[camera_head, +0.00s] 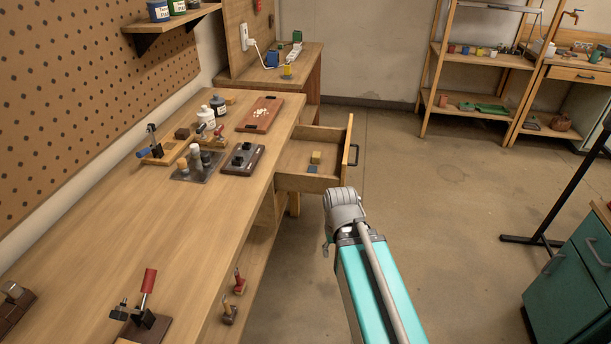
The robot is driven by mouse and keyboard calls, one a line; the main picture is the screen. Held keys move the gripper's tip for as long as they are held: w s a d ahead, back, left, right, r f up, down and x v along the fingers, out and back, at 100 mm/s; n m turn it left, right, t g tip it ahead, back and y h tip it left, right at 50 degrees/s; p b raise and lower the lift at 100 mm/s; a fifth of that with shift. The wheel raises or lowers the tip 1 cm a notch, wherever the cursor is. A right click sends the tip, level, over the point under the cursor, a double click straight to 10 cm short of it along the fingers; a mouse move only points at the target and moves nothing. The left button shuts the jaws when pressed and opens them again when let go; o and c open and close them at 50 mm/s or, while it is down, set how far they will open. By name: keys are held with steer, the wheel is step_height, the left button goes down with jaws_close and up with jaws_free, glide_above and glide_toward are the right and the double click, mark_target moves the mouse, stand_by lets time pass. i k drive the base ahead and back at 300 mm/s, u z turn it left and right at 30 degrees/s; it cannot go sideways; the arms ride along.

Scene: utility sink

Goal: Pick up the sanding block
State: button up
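I cannot tell for sure which thing is the sanding block. A small tan block (316,157) and a flat blue-grey piece (312,169) lie in the open drawer (290,156) of the workbench. A dark brown block (182,133) sits on the bench top near the pegboard. My arm, teal with a grey rounded end, rises from the bottom of the picture just in front of the drawer. A small part of my gripper (327,246) seems to show at the left of that grey end. Its fingers are mostly hidden, and I see nothing held.
The workbench (130,225) holds toggle clamps, bottles, dark holders and a reddish board (260,114) at its far half. A red-handled clamp (146,300) stands at the near edge. A teal cabinet (570,290) and a black stand are at the right. Open floor lies between.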

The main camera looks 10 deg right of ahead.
mark_target(312, 169)
steer(key=z, duration=0.1)
steer(key=i, duration=0.95)
steer(key=u, duration=0.05)
